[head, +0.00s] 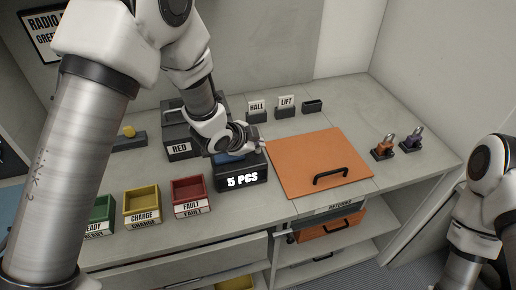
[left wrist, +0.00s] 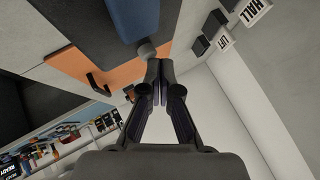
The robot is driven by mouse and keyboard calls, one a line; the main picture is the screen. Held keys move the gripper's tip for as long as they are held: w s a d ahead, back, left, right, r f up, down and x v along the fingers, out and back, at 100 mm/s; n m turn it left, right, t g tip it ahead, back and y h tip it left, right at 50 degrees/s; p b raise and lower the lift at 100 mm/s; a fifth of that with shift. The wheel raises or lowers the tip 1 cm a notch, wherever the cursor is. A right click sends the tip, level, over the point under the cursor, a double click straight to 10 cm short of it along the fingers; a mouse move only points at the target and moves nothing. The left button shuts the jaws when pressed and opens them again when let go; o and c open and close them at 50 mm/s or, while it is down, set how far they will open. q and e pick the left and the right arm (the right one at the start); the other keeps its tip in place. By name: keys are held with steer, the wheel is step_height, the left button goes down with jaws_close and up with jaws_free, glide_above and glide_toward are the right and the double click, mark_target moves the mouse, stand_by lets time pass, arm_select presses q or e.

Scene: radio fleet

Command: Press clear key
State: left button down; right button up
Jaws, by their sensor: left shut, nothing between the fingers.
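A dark counting device (head: 243,180) with a lit "5 PCS" display stands on the bench in the head view. A blue part (head: 230,157) shows on top of it, partly hidden by my left gripper (head: 261,146). The gripper is over the device's back right, shut and empty. In the left wrist view, the shut fingertips (left wrist: 158,70) are close to a small grey rounded piece (left wrist: 146,50) beside the blue part (left wrist: 132,16). I cannot tell whether they touch, or whether that piece is the clear key. My right gripper is out of view.
An orange mat (head: 305,155) with a black handle lies right of the device. A RED box (head: 180,150) stands behind left. A red FAULT bin (head: 189,190) and yellow CHARGE bin (head: 141,201) stand at front left. HALL (head: 257,106) and LIFT (head: 287,103) signs stand behind.

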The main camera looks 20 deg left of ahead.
arm_select(q)
steer(key=shift+f+b, duration=0.3)
steer(key=shift+f, duration=0.05)
steer(key=shift+r, duration=0.15)
stand_by(0.3)
steer(key=shift+r+p, duration=0.8)
steer(key=shift+r, duration=0.05)
step_height(320, 180, up, 5)
steer(key=p, duration=0.4)
stand_by(0.5)
